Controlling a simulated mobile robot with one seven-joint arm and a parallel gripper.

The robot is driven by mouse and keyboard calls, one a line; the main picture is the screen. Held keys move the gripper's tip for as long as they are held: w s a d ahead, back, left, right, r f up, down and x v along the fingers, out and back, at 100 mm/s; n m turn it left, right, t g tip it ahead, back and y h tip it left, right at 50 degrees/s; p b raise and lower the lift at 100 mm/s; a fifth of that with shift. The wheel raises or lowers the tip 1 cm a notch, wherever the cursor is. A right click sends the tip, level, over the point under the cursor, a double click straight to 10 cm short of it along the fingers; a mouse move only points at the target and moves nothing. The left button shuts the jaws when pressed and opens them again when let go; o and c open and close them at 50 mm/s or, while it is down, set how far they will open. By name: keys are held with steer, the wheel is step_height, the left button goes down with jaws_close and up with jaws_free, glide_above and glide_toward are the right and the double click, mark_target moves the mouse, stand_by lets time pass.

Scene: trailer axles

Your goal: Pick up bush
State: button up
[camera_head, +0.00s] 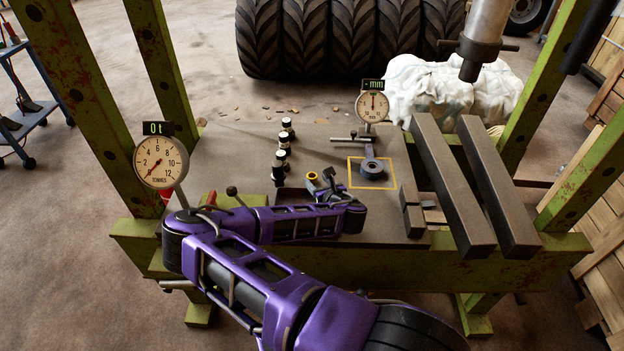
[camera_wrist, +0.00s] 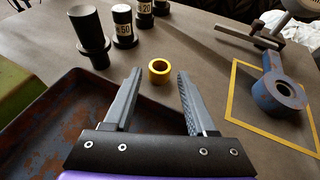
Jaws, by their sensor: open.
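The bush, a small yellow-bronze ring (camera_head: 312,176), stands on the grey bench top. In the wrist view the bush (camera_wrist: 159,77) sits between and just beyond my fingertips, with a gap on both sides. My gripper (camera_head: 321,183) is open and empty at the end of my purple arm. It also shows in the wrist view (camera_wrist: 159,88), its two grey fingers apart and pointing at the bush. I cannot tell how high the fingertips are above the bench.
A rusty tray (camera_wrist: 40,120) lies beside and below my gripper at left. Several dark cylindrical tools (camera_wrist: 90,35) stand behind it. A blue-grey eye part (camera_wrist: 283,92) lies inside a yellow square (camera_head: 352,186) at right. Two steel beams (camera_head: 450,185) and green press posts flank the bench.

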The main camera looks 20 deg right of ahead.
mark_target(312, 175)
steer(key=x, duration=0.5)
steer(key=shift+w+f, duration=0.15)
steer(key=shift+w, duration=0.2)
jaws_close()
